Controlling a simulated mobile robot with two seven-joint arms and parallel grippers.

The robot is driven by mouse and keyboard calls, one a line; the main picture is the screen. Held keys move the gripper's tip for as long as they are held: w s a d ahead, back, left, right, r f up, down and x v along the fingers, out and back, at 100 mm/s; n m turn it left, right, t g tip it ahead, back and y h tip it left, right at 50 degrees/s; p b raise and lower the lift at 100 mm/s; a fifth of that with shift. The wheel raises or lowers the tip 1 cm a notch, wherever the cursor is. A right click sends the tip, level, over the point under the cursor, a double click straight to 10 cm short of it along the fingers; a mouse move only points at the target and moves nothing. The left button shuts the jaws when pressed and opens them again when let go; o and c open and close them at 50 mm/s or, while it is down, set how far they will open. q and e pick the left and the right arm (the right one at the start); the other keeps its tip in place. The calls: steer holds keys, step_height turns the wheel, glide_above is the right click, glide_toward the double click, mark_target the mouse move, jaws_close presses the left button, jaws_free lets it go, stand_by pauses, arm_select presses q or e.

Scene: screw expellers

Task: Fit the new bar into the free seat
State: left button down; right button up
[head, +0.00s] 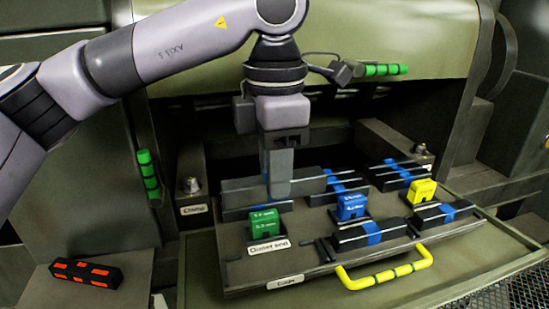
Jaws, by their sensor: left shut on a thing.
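My left gripper (279,185) points down over the back left of the cage tray and is shut on a plain grey bar (240,189). The bar lies level, left to right, just above or on the back left row; I cannot tell whether it touches. The gripper and bar hide most of the place below. Several black bars with blue bands sit in the tray, one at the front (370,233) and one at the right (445,211). A green block (263,225), a blue block (352,206) and a yellow block (423,191) stand among them. My right gripper is out of view.
The tray has a yellow handle (385,278) at its front. A black bar with orange-red marks (86,272) lies on the left ledge. A clamp bolt (192,185) stands left of the tray. The green hood overhangs behind; green grips hang at left (148,174) and top (385,70).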

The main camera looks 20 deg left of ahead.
arm_select(q)
steer(key=shift+f+b, duration=3.5)
steer(key=shift+f, duration=1.15)
steer(key=shift+f+b, duration=0.95)
steer(key=shift+f, duration=0.25)
steer(key=shift+c, duration=1.9)
jaws_free()
